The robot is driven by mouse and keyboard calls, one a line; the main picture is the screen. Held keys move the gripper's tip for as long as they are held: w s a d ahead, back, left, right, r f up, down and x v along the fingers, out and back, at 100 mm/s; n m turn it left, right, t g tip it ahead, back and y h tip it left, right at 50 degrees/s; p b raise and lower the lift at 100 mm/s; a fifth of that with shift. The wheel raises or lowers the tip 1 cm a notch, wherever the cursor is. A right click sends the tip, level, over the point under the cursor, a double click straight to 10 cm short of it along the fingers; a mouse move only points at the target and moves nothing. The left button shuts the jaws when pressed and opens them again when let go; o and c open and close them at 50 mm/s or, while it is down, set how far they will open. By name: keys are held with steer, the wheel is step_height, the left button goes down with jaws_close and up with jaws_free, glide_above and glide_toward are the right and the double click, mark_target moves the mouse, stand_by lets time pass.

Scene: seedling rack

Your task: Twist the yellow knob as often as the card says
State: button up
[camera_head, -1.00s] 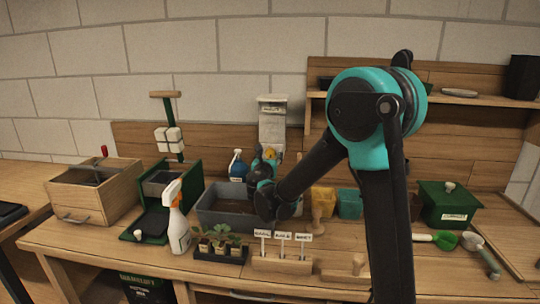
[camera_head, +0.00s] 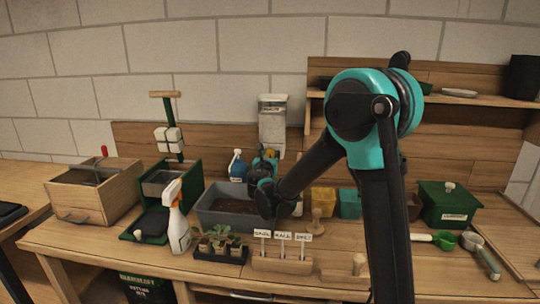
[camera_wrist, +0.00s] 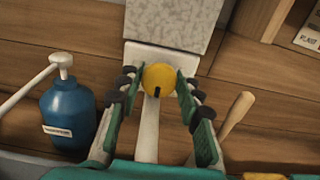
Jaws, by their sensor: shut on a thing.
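The yellow knob (camera_wrist: 159,79) sits on the front of a pale wall-mounted dispenser (camera_wrist: 167,22), and a dark mark shows on its lower part. The dispenser also shows in the head view (camera_head: 272,121), with a small label near its top that is too small to read. My gripper (camera_wrist: 158,86) is shut on the knob, with one finger on each side of it. In the head view my gripper (camera_head: 266,158) covers most of the knob. I cannot make out a card with a number.
A blue pump bottle (camera_wrist: 69,115) stands left of my gripper. A wooden handle (camera_wrist: 234,114) leans at its right. A grey soil tub (camera_head: 228,222) lies below, and a white spray bottle (camera_head: 178,232) stands front left.

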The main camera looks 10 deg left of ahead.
steer(key=shift+m, duration=0.3)
steer(key=m, duration=0.3)
steer(key=shift+d+m, duration=0.1)
steer(key=shift+m, duration=0.2)
steer(key=m, duration=0.4)
steer(key=shift+m, duration=0.3)
steer(key=m, duration=0.4)
steer(key=shift+d+f, duration=0.1)
steer(key=shift+f, duration=0.05)
steer(key=shift+f+m, duration=0.1)
steer(key=shift+m, duration=2.4)
steer(key=o, duration=1.1)
steer(key=shift+o, duration=0.2)
